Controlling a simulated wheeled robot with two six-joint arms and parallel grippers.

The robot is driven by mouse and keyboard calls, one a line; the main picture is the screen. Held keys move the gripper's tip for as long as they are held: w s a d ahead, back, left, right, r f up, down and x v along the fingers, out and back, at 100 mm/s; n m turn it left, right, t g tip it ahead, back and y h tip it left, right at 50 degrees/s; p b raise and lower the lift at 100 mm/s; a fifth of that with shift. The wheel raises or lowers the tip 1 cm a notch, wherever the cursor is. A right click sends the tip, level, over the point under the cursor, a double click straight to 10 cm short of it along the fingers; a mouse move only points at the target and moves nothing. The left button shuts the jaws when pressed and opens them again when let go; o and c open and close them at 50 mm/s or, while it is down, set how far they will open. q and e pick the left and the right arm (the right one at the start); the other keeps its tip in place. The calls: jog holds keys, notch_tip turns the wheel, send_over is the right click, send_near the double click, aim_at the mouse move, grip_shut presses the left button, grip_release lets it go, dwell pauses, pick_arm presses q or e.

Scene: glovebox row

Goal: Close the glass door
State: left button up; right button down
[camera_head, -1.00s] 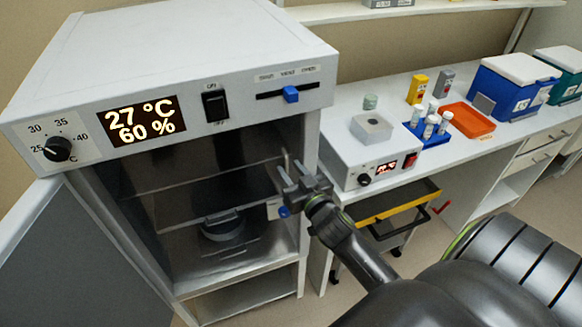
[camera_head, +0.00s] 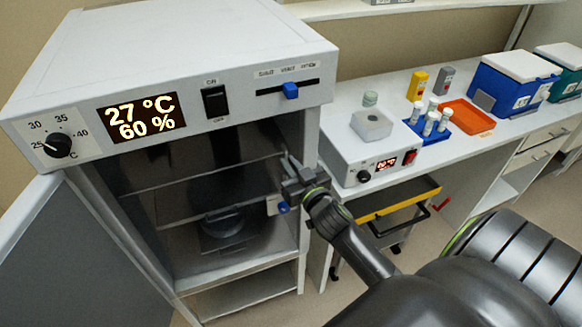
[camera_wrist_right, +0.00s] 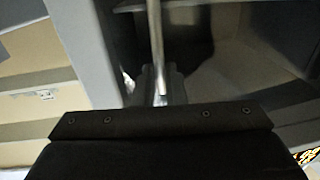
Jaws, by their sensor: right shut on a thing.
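The white incubator (camera_head: 170,50) stands at the left of the head view. Its clear glass door (camera_head: 245,180) shows faintly across the front opening. I cannot tell whether it is flush with the frame. My right gripper (camera_head: 291,184) is at the right side of the opening, by the door's free edge. In the right wrist view my right gripper (camera_wrist_right: 160,92) is shut on a thin upright metal bar (camera_wrist_right: 155,40), apparently the glass door's handle. The fingertips are partly hidden behind the wrist's dark housing. My left gripper is out of view.
A grey outer door (camera_head: 70,250) stands swung open at the left. A blue knob (camera_head: 283,207) is just below my right gripper. The bench (camera_head: 455,165) at the right holds a small heater (camera_head: 350,155), a tube rack, an orange tray and coolers. A yellow-edged cart (camera_head: 395,200) stands below.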

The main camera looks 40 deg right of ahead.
jog(key=w, duration=0.1)
jog(key=w+d+b, duration=0.1)
jog(key=w, duration=0.1)
jog(key=shift+w+d, duration=0.15)
jog(key=shift+r, duration=0.25)
jog(key=c, duration=1.7)
grip_release()
jog(key=shift+o, duration=1.1)
jog(key=shift+w+d+f, duration=0.2)
jog(key=shift+f, duration=0.05)
jog(key=b, duration=0.5)
send_near(287, 155)
jog(key=s+f, duration=0.3)
jog(key=s, duration=0.1)
jog(key=shift+s+d+r, duration=0.15)
jog(key=shift+s, duration=0.25)
jog(key=shift+s+d+r, duration=0.1)
jog(key=shift+s+r, duration=0.05)
jog(key=shift+s, duration=0.25)
jog(key=shift+f, duration=0.1)
